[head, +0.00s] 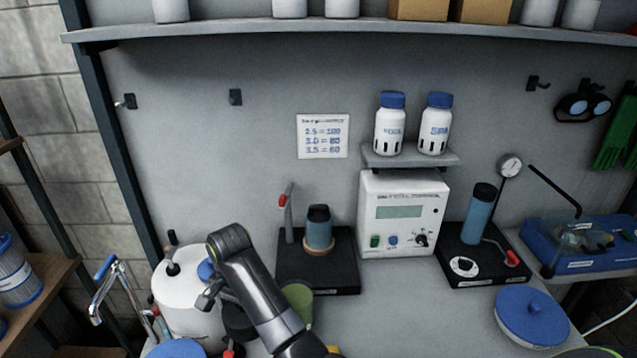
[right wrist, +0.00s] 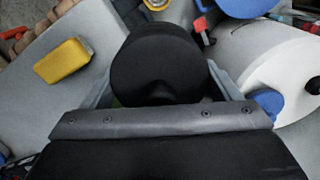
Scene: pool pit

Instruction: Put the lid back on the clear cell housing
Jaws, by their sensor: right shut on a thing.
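My right gripper (head: 236,306) is low on the left of the bench, beside a white tank. In the right wrist view the right gripper (right wrist: 160,90) is shut on a black round piece (right wrist: 155,62), which I take to be the lid. That black lid also shows in the head view (head: 238,322), partly hidden by my arm. A pale green see-through cylinder (head: 297,297) stands partly behind my arm. A blue unit with a clear top (head: 578,238) is at the right. I cannot tell which is the clear cell housing. My left gripper is not in view.
The white tank (head: 185,308) stands close left of my right gripper. A yellow block (right wrist: 62,61) lies on the bench. A blue round lid (head: 533,318) lies front right.

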